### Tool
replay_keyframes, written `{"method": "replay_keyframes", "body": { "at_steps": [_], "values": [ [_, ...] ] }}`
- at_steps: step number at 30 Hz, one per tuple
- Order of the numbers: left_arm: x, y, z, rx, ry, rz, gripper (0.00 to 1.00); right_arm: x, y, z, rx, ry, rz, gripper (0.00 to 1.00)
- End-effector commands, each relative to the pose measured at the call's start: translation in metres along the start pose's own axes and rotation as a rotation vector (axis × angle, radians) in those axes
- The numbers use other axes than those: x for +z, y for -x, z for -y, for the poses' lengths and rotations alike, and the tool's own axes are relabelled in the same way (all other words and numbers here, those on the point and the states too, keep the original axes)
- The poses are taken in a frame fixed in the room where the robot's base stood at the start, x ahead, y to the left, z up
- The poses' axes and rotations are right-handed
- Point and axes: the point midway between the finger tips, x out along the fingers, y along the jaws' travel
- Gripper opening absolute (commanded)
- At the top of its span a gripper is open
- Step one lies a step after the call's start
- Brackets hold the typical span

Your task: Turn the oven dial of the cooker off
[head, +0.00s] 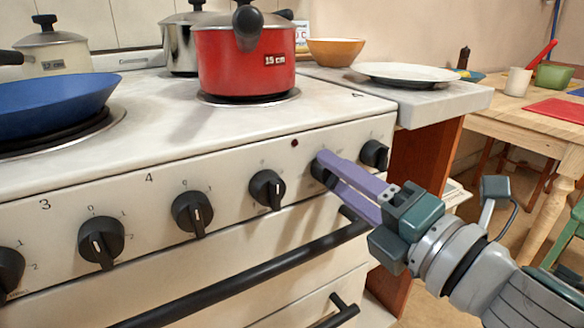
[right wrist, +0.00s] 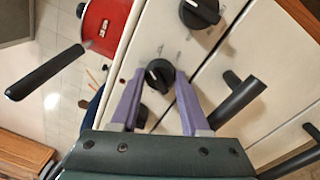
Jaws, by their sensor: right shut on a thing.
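The cooker's front panel (head: 232,180) carries a row of black dials. My right gripper (head: 322,168), with purple fingers, is shut on the second dial from the right (head: 318,173). The fingers hide much of that dial in the head view. In the right wrist view the same dial (right wrist: 160,75) sits between the fingertips (right wrist: 160,84), with a pale pointer mark on its face. I cannot read its setting or tell whether it is the oven dial. Other dials include the rightmost one (head: 374,154) and the one left of my gripper (head: 267,189). My left gripper is not in view.
A black oven handle (head: 255,272) runs below the dials, close under my right gripper. A red pot (head: 245,65) and a blue pan (head: 55,100) stand on the hob. A counter with a white plate (head: 405,74) is at the right.

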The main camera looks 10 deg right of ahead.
Motion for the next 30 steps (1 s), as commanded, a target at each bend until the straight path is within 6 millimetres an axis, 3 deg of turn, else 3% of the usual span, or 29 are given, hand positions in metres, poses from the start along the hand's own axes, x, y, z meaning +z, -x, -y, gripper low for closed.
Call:
{"method": "replay_keyframes", "body": {
  "at_steps": [15,30],
  "values": [
    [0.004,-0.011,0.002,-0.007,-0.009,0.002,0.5,0.001,0.0,0.0,-0.006,0.436,-0.028,0.0],
    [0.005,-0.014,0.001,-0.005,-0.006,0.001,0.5,0.001,0.0,-0.001,-0.009,0.602,-0.038,0.0]
  ]
}}
